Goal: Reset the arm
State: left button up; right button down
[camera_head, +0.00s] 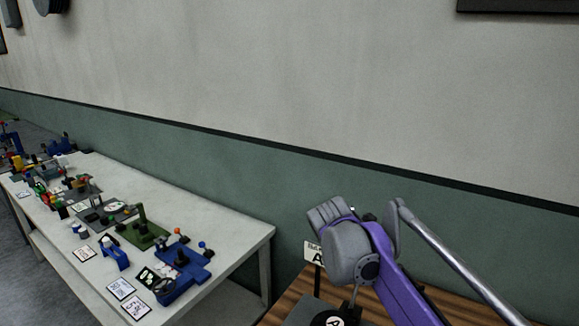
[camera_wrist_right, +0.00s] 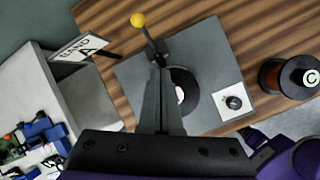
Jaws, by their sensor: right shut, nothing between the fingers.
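My right arm (camera_head: 385,270), purple and grey, comes in from the right in the head view and bends down over a wooden table. In the right wrist view my right gripper (camera_wrist_right: 163,75) has its two dark fingers together with nothing between them. It points over a grey plate (camera_wrist_right: 205,62) that carries a black round disc, partly hidden behind the fingers. A lever with a yellow ball knob (camera_wrist_right: 138,20) rises near the fingertips; I cannot tell whether they touch. My left gripper is not in view.
The wooden table (camera_wrist_right: 240,20) also holds a sign (camera_wrist_right: 82,45) marked A and a dark spool (camera_wrist_right: 288,78) marked C. A white table (camera_head: 180,205) with several coloured fixtures and cards stands at the left. A wall runs behind both.

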jog(key=s+f+m+y, duration=0.1)
jog(key=s+f+m, duration=0.4)
jog(key=s+m, duration=0.2)
jog(key=s+d+f+m+t+y, duration=0.1)
jog(key=s+f+m, duration=0.5)
jog(key=s+m, duration=0.2)
jog(key=s+d+f+m+t+y, duration=0.1)
jog(key=s+f+m, duration=0.5)
jog(key=s, duration=0.5)
jog(key=shift+s+m+y, duration=0.25)
jog(key=shift+m+y, duration=0.05)
jog(key=shift+m, duration=0.5)
jog(key=shift+d, duration=0.1)
